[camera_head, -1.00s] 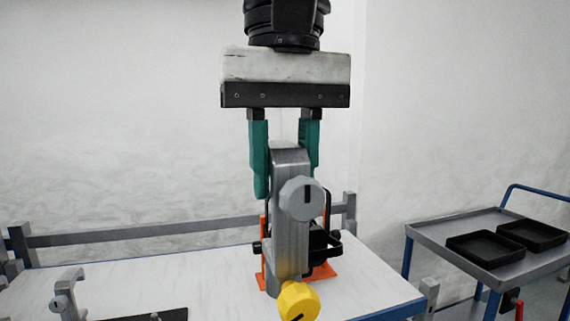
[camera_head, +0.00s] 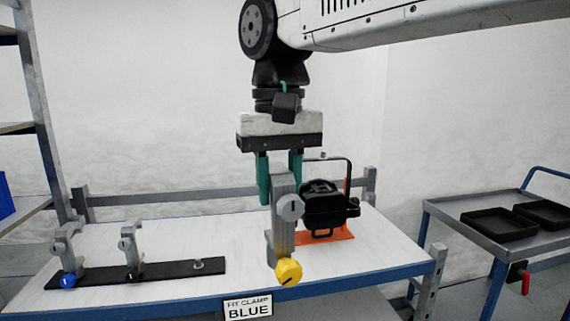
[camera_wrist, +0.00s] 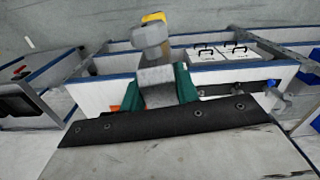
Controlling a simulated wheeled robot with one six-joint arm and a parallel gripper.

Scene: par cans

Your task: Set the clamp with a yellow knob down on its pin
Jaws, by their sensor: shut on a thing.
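My gripper (camera_head: 280,188) has green fingers and is shut on the grey clamp with a yellow knob (camera_head: 283,232). The clamp hangs upright below the fingers, its yellow knob (camera_head: 288,271) at the bottom. It appears in front of the table's right half, apart from the pin strip. In the wrist view the clamp (camera_wrist: 155,76) is between the fingers. A black strip (camera_head: 170,272) lies on the table to the left. It carries a blue-knob clamp (camera_head: 67,256), a dark-knob clamp (camera_head: 131,252) and, at its right end, a bare short pin (camera_head: 198,264).
A black par can (camera_head: 325,204) on an orange base (camera_head: 335,235) stands close behind and right of the held clamp. A sign (camera_head: 248,307) reading "FIT CLAMP BLUE" hangs on the table's front edge. A trolley with black trays (camera_head: 498,225) stands at right. The white tabletop (camera_head: 235,235) between strip and par can is clear.

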